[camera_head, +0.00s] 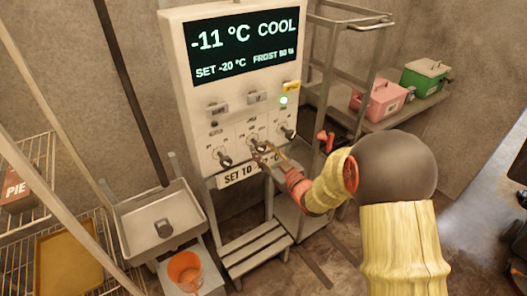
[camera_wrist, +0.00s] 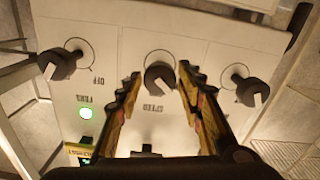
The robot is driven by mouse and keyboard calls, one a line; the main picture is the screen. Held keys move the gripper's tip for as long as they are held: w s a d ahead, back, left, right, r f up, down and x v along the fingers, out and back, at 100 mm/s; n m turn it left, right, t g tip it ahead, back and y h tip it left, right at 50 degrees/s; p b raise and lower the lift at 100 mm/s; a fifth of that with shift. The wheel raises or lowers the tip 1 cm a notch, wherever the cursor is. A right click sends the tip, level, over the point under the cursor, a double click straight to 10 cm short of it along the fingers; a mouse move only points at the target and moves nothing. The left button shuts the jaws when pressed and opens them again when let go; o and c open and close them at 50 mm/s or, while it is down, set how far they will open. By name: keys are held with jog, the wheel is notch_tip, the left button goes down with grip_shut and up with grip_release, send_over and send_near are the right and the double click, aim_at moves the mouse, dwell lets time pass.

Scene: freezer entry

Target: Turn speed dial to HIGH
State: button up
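The speed dial (camera_wrist: 159,77) is a dark round knob with a pale pointer bar. It is the middle one of three knobs on the white control panel (camera_head: 190,75), and "SPEED" reads upside down by it in the wrist view. My gripper (camera_wrist: 160,74) is open. Its two fingers stand on either side of the dial, with a small gap seen on each side. In the head view my gripper (camera_head: 264,156) is at the panel's lower middle and partly covers the speed dial (camera_head: 256,144). A HIGH mark cannot be read.
Other knobs sit left (camera_head: 225,159) and right (camera_head: 288,132) of the dial. A green light (camera_head: 283,100) glows above the right knob. A "SET TO" sign (camera_head: 238,176) hangs below the panel. A metal sink (camera_head: 165,225), orange bucket (camera_head: 185,270) and slatted step (camera_head: 255,258) stand below.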

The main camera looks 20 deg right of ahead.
jog(key=c, duration=0.8)
jog(key=shift+o, duration=0.2)
jog(key=shift+m, duration=0.4)
jog(key=m+p, duration=0.1)
jog(key=m, duration=0.2)
jog(key=m+p, duration=0.1)
jog(key=m, duration=0.3)
jog(key=shift+m, duration=0.3)
jog(key=m+p, duration=0.2)
jog(key=m, duration=0.4)
jog(key=shift+d+p, duration=0.1)
jog(key=shift+p, duration=0.25)
jog(key=m+p, duration=0.2)
jog(key=m, duration=0.3)
jog(key=shift+f+m, duration=0.1)
jog(key=shift+m, duration=0.3)
